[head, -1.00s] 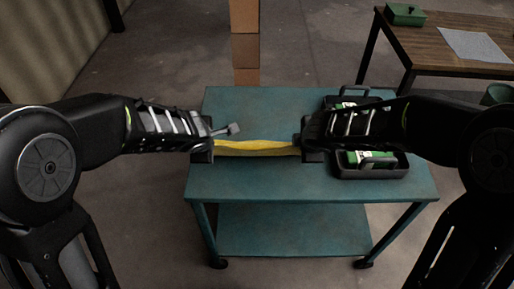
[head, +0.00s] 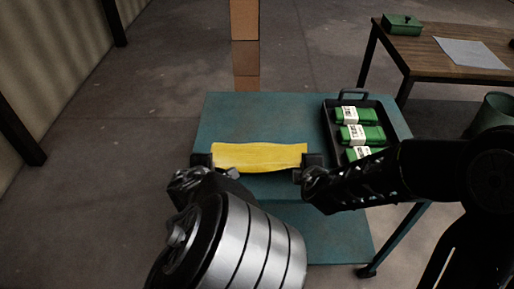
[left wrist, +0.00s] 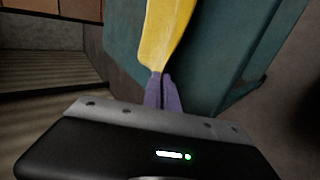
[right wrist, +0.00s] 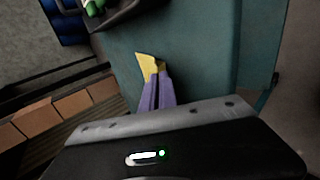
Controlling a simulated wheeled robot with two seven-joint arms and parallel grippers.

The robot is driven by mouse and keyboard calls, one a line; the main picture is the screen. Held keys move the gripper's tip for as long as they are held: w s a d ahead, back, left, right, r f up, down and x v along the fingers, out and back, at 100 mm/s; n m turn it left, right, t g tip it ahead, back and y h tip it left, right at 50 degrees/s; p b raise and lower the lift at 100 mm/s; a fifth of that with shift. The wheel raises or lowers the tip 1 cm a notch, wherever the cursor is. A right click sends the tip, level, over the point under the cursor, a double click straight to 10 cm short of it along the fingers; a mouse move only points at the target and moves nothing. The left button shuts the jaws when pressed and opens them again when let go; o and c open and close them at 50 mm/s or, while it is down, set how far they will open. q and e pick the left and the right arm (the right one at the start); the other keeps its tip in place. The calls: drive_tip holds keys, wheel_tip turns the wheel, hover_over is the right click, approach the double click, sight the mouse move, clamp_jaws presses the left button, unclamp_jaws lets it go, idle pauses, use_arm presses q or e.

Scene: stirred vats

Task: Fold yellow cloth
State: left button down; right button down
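The yellow cloth (head: 259,157) is stretched as a band between my two grippers, over the front part of the teal cart (head: 270,112). My left gripper (head: 211,164) is at its left end; in the left wrist view its purple fingers (left wrist: 159,78) are closed on the cloth (left wrist: 168,32). My right gripper (head: 304,164) is at its right end; in the right wrist view its fingers (right wrist: 157,76) are closed on a corner of the cloth (right wrist: 147,63). The cloth seems to hang with its face toward the head camera. I cannot tell whether its lower edge touches the cart.
A black tray (head: 331,121) with several green-wrapped packs (head: 362,135) stands on the cart's right side, close to my right arm. Behind stand stacked brown boxes (head: 245,55). A wooden table (head: 440,52) with a green box (head: 402,24) is at back right. The cart's back left is clear.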

use_arm(q)
drive_tip(key=shift+s+f+t, duration=0.4)
drive_tip(key=shift+s+f, duration=0.05)
drive_tip(key=shift+s, duration=0.05)
use_arm(e)
drive_tip(key=shift+s+f+t, duration=0.3)
drive_tip(key=shift+s+f, duration=0.2)
use_arm(q)
drive_tip(key=c, duration=2.1)
unclamp_jaws()
use_arm(e)
drive_tip(key=c, duration=2.1)
unclamp_jaws()
